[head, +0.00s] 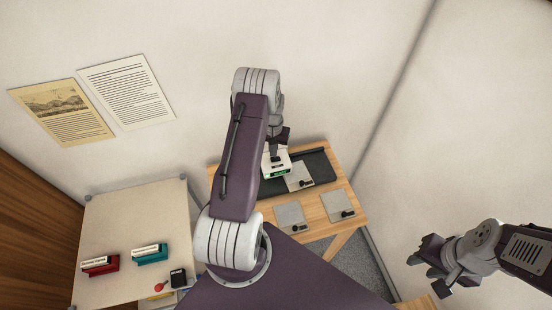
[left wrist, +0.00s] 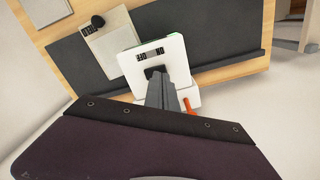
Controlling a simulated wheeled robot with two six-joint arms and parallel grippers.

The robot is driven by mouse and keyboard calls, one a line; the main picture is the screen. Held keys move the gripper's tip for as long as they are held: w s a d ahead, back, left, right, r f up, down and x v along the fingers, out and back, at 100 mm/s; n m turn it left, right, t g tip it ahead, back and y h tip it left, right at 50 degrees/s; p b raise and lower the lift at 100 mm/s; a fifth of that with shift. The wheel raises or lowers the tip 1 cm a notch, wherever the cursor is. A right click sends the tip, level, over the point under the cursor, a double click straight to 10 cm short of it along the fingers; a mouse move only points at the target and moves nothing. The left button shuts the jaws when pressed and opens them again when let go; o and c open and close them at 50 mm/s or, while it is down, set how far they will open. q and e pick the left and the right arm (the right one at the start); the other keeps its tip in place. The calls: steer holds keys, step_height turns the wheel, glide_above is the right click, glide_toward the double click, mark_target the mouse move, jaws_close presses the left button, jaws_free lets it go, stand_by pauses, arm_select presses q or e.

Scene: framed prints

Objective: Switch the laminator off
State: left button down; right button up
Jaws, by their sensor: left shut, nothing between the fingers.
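A small white unit with a switch stands on the wooden table; I take it for the laminator (head: 270,164). A green label or display shows on its near side in the head view. In the left wrist view the white unit (left wrist: 170,55) bears ON and OFF markings, seen upside down. My left gripper (left wrist: 157,76) is shut and empty, its fingertips at the dark switch area below the markings. They hide the switch, so its position and any contact cannot be told. In the head view my left arm covers most of this gripper. My right gripper (head: 432,272) is open and empty, far to the right.
A dark mat (head: 318,166) lies on the wooden table (head: 318,212). Several grey plates with black knobs (head: 290,218) lie around it. A pale table (head: 130,220) at left holds a red item (head: 100,266) and a teal item (head: 150,255). Two prints (head: 127,92) hang on the wall.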

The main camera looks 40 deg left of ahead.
arm_select(q)
steer(key=shift+f+b, duration=0.95)
steer(key=shift+f, duration=0.25)
stand_by(0.6)
steer(key=shift+r, duration=0.1)
step_height(320, 180, up, 7)
steer(key=p, duration=0.5)
stand_by(0.4)
